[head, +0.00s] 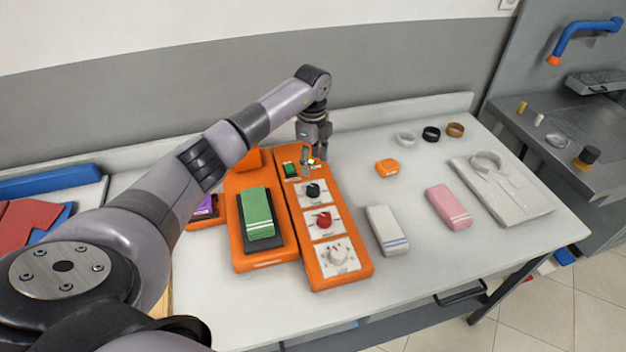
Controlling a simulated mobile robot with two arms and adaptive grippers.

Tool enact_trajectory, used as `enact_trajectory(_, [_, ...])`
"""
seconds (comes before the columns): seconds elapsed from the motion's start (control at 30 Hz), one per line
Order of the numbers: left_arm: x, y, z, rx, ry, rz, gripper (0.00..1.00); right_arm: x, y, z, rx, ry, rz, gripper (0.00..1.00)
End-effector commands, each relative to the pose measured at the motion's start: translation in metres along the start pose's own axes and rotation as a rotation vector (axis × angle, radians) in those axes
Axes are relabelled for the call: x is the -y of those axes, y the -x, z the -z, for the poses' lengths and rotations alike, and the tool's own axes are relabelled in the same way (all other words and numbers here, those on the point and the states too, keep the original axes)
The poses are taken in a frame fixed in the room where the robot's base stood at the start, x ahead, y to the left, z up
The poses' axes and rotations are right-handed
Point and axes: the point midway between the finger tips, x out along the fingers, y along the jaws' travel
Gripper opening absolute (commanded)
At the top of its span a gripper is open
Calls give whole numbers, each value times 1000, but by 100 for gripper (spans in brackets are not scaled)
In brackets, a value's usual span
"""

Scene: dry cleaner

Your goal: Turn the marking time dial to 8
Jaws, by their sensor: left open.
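An orange control panel (360,264) lies on the white table, beside an orange machine with a green folded cloth (257,213). The panel carries a black dial (313,190), a red dial (323,219) and a white dial (337,255), each on a white plate. The labels and numbers are too small to read, so I cannot tell which is the marking time dial. My left gripper (313,160) points down over the far end of the panel, near a green button (291,170), beyond the black dial. It is open. My right gripper is out of view.
Three rings stand at the back. The table is clear around them. A grey wall is behind.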

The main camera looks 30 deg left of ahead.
Motion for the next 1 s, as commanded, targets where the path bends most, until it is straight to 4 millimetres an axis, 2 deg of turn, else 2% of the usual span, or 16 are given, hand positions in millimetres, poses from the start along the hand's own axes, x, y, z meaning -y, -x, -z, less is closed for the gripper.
enact_trajectory(0.03, [-2, -10, 1, -1, 1, -6, 53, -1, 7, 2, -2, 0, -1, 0])
enact_trajectory(0.2, [-1, -47, 1, -2, 2, -4, 53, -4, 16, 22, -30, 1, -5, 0])
enact_trajectory(0.3, [-1, -66, 1, -1, 1, -5, 53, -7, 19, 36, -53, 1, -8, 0])
enact_trajectory(0.4, [0, -81, 0, -1, 1, -2, 53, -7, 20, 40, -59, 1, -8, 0])
enact_trajectory(0.6, [0, -95, 0, 0, 0, 0, 53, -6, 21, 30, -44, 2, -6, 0])
enact_trajectory(0.9, [0, -97, 0, 0, -1, 0, 53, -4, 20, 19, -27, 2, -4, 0])
enact_trajectory(1.0, [0, -97, 0, 0, 0, 0, 47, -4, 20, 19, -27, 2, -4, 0])
